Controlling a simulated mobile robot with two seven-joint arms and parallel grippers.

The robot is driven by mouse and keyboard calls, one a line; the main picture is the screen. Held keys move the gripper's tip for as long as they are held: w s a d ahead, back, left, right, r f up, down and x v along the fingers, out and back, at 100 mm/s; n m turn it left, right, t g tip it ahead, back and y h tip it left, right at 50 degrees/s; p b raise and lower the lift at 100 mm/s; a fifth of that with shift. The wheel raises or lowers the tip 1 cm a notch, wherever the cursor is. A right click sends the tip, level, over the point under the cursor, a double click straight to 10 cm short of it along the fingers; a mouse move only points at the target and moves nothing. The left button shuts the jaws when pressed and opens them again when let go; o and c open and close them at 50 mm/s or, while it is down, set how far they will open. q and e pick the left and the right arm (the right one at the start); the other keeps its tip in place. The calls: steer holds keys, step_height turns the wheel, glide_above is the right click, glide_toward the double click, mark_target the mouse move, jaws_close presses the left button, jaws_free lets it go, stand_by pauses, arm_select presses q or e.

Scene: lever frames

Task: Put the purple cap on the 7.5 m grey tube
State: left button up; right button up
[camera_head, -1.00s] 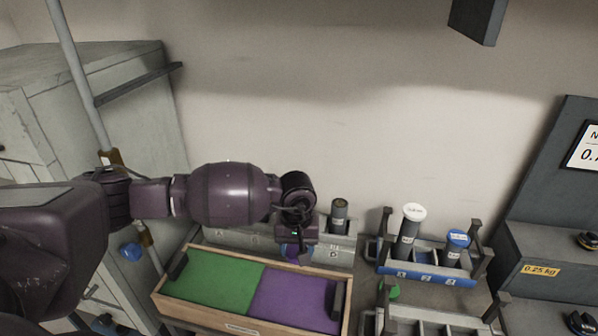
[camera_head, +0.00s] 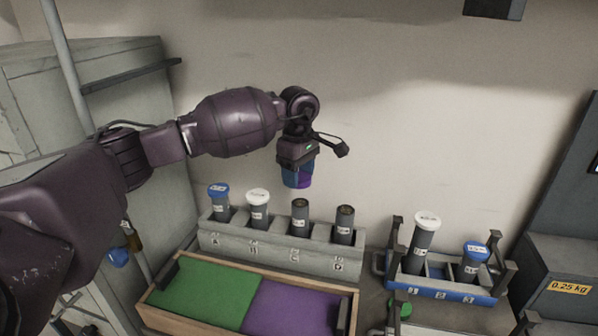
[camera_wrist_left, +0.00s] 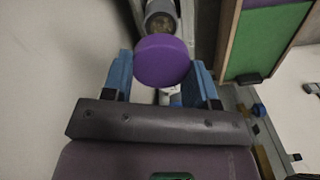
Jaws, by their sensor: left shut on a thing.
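My left gripper (camera_head: 297,179) is shut on the purple cap (camera_head: 305,181), in the air above the grey rack. The left wrist view shows the purple cap (camera_wrist_left: 162,61) between the blue fingertips, with an open tube end (camera_wrist_left: 160,22) beyond it. In the head view, two uncapped grey tubes stand in the grey rack (camera_head: 265,254): one at slot C (camera_head: 300,217) and one at slot D (camera_head: 344,225). The cap is above and apart from them. The tube labels are too small to read, so I cannot tell which is 7.5 m. My right gripper is not in view.
Blue-capped (camera_head: 220,205) and white-capped (camera_head: 258,210) tubes fill the rack's left slots. A green and purple tray (camera_head: 200,322) lies in front. A blue rack (camera_head: 445,290) with two capped tubes is at right. A green cap (camera_head: 402,308) lies nearby.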

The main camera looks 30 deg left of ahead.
mark_target(299, 202)
arm_select(q)
steer(key=shift+f, duration=0.85)
steer(key=shift+f+b, duration=0.8)
steer(key=shift+f, duration=0.9)
steer(key=shift+f+b, duration=0.45)
steer(key=shift+f, duration=0.1)
stand_by(0.7)
stand_by(0.4)
steer(key=o, duration=1)
